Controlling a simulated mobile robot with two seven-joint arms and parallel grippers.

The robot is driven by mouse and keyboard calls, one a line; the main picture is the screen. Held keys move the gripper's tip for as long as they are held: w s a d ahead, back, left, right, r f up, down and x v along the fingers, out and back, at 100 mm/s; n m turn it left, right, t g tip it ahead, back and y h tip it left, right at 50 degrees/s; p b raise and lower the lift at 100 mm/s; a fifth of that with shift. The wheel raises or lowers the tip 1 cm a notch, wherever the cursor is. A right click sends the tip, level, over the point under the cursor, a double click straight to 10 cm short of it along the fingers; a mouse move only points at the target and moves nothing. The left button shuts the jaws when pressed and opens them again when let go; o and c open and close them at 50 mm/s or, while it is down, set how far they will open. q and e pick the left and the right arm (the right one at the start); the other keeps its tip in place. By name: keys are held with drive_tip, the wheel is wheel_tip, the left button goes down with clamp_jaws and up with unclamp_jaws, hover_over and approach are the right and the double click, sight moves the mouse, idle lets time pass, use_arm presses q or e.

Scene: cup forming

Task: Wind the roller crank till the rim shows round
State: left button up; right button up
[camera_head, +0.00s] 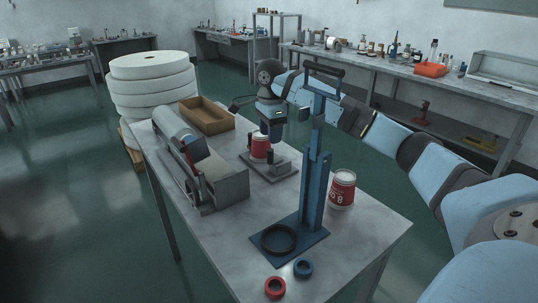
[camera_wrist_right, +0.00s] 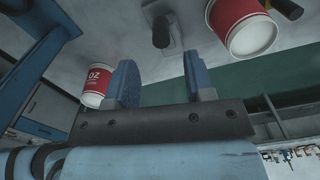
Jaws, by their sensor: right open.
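A red cup (camera_head: 260,147) stands in the roller fixture (camera_head: 270,170) on the table, with short black uprights close beside it. I cannot tell which part is the crank's grip. The cup in the fixture also shows in the wrist view (camera_wrist_right: 236,24), its white end toward the camera, with a black knob (camera_wrist_right: 161,32) left of it. My right gripper (camera_head: 275,133) hangs over the fixture, just right of and behind the cup. In the wrist view its two blue fingers (camera_wrist_right: 161,80) stand wide apart with nothing between them. My left gripper is not in view.
A tall blue stand (camera_head: 315,180) rises in front of my right arm. A second red cup (camera_head: 342,190) stands right of it.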

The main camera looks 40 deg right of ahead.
sight(270, 162)
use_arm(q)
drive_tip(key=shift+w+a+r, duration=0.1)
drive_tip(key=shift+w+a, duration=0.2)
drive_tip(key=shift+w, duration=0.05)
use_arm(e)
wheel_tip(270, 162, down, 8)
drive_tip(key=shift+w+r, duration=0.1)
drive_tip(key=shift+r, duration=0.1)
clamp_jaws()
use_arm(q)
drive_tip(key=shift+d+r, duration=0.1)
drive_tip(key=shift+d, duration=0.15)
